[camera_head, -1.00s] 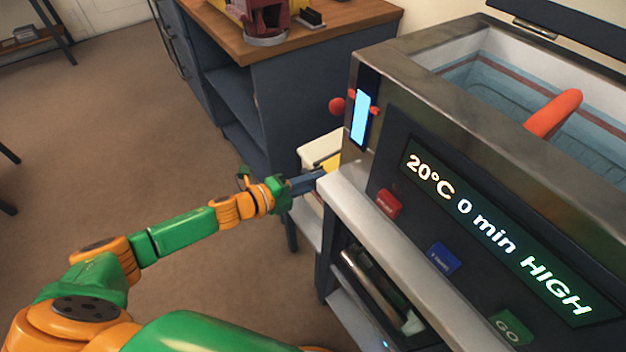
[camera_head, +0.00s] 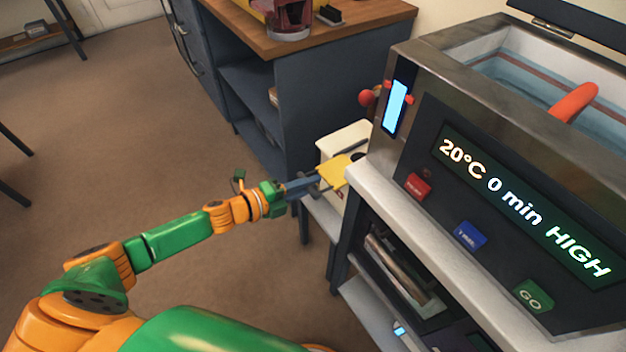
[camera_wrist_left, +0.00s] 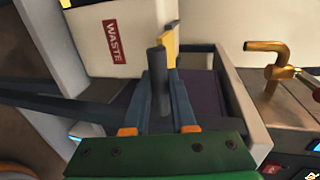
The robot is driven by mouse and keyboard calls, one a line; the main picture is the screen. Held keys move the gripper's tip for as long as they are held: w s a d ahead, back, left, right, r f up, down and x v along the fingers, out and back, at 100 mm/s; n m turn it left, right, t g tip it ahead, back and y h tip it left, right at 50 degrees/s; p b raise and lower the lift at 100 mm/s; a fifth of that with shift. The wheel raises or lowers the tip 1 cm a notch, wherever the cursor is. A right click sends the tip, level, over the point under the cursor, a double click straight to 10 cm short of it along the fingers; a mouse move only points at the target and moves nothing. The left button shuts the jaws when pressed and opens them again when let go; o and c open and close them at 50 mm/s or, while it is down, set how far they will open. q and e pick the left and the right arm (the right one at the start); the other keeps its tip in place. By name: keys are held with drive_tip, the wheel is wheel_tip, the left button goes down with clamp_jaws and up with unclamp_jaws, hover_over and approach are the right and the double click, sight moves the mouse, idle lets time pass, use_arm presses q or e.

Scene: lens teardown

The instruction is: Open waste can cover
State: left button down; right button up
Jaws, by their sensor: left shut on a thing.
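The waste can (camera_head: 340,140) is a small white bin beside the grey cabinet, partly hidden by the appliance stand. Its red WASTE label (camera_wrist_left: 115,41) shows in the left wrist view. A yellow cover (camera_head: 334,171) is at the can's near side, tilted; its edge (camera_wrist_left: 172,48) shows beside the can in the wrist view. My left gripper (camera_head: 316,184) reaches it from the left. In the wrist view my left gripper (camera_wrist_left: 163,95) is shut on a dark round handle (camera_wrist_left: 158,70) that appears to belong to the cover. How far the cover stands open is unclear. My right gripper is out of view.
A steel bath appliance (camera_head: 440,110) with a lit display stands on a white-topped stand (camera_head: 400,230) right of the can. A red knob (camera_head: 366,98) sticks out at its left. A dark cabinet (camera_head: 310,110) stands behind.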

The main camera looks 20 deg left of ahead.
use_arm(q)
drive_tip(key=shift+s+a, duration=0.3)
drive_tip(key=shift+w+d, duration=0.1)
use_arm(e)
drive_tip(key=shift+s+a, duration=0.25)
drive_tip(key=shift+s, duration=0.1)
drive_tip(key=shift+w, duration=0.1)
use_arm(q)
drive_tip(key=c, duration=0.7)
unclamp_jaws()
drive_tip(key=shift+w, duration=0.1)
drive_tip(key=shift+c, duration=0.2)
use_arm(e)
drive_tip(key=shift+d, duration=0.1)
use_arm(q)
drive_tip(key=v, duration=0.7)
drive_tip(key=shift+p, duration=0.45)
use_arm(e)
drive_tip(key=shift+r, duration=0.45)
